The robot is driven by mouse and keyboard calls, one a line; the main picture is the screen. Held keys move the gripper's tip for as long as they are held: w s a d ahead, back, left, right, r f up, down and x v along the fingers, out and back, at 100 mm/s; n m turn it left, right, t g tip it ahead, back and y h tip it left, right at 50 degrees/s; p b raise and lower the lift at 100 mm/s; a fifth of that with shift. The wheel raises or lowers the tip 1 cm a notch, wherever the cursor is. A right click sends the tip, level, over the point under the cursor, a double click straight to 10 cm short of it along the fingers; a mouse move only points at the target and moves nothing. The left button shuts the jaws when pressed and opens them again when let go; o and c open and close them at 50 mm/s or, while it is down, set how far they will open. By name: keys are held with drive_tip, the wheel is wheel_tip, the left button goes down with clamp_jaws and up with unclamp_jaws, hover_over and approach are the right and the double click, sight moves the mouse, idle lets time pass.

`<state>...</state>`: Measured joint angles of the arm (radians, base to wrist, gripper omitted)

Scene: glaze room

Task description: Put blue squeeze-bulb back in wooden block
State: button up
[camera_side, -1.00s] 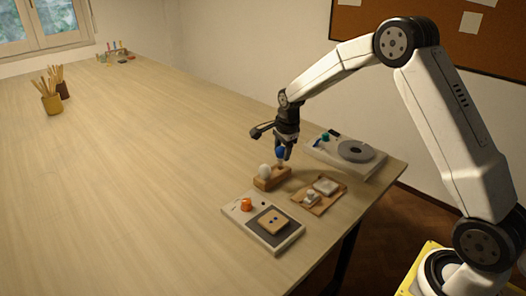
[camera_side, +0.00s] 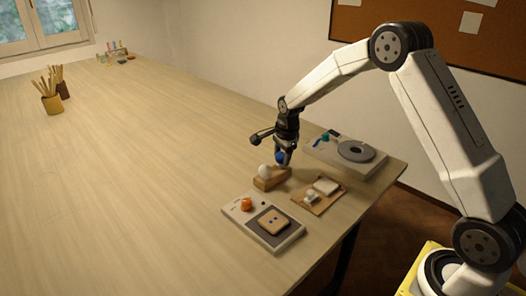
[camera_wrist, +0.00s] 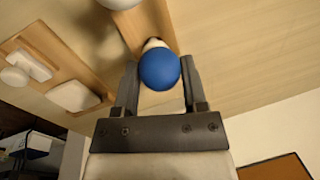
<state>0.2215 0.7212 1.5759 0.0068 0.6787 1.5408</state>
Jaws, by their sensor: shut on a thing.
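The blue squeeze-bulb (camera_side: 280,158) is between the fingers of my gripper (camera_side: 284,162), which is shut on it. In the wrist view the round blue bulb (camera_wrist: 160,70) sits between both fingers (camera_wrist: 158,88), with a pale part showing just beyond it against the wood. The wooden block (camera_side: 270,184) stands on the table right under the gripper; it also shows in the wrist view (camera_wrist: 143,28). A white bulb (camera_side: 265,171) stands at the block's left end. The blue bulb is over the block's right part. I cannot tell whether its lower end is in a hole.
A pale device with an orange knob (camera_side: 246,204) and a tile lies in front. A brown board (camera_side: 306,204) with white pieces is at right. A device with a grey disc (camera_side: 356,151) stands behind. Brush pots (camera_side: 50,104) are far left. The table's left is clear.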

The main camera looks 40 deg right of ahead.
drive_tip(key=shift+f, duration=0.4)
idle(0.3)
drive_tip(key=o, duration=0.8)
drive_tip(key=shift+r, duration=0.15)
drive_tip(key=shift+r, duration=2.85)
